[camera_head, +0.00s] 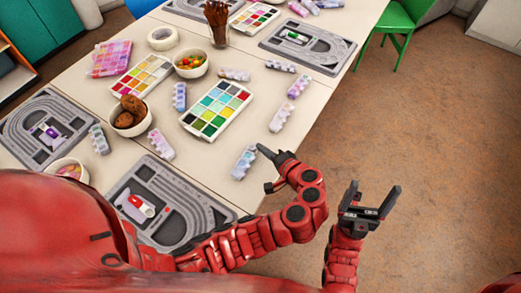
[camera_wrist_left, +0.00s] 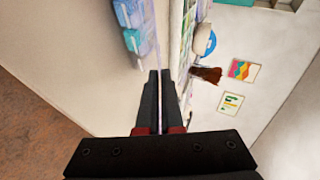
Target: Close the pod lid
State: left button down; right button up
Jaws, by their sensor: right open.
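No part is clearly a pod lid, and I cannot tell which item is the pod. A pale blue and lilac bumpy strip (camera_head: 244,162) lies near the table's front right edge. My left gripper (camera_head: 262,151) is just right of this strip, its fingers close together with only a thin gap and nothing visible between them. In the left wrist view the fingers (camera_wrist_left: 160,73) point past a blue bumpy strip (camera_wrist_left: 134,30). A white piece with a red part (camera_head: 137,204) sits on the nearest grey bead board (camera_head: 190,205). My right gripper (camera_head: 373,203) is open and empty over the floor.
More bumpy strips, such as one purple and white (camera_head: 161,145), lie around a paint palette (camera_head: 216,110). A bowl of brown balls (camera_head: 130,118) and another grey board (camera_head: 45,112) are to the left. Floor (camera_head: 430,130) lies right of the table; a green chair (camera_head: 400,30) stands behind.

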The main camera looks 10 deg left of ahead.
pick_arm(q)
jog(key=f+y+b, duration=0.1)
jog(key=f+t+y+b, duration=0.1)
jog(key=shift+s+d+m+b, duration=0.1)
jog(key=shift+d+m+b, duration=0.2)
jog(key=shift+m+b, duration=0.1)
jog(key=shift+t+y+b, duration=0.3)
jog(key=shift+y+b, duration=0.1)
jog(key=shift+b, duration=0.1)
jog(key=c, duration=1.1)
grip_release()
jog(key=shift+o, duration=0.2)
jog(key=shift+f, duration=0.1)
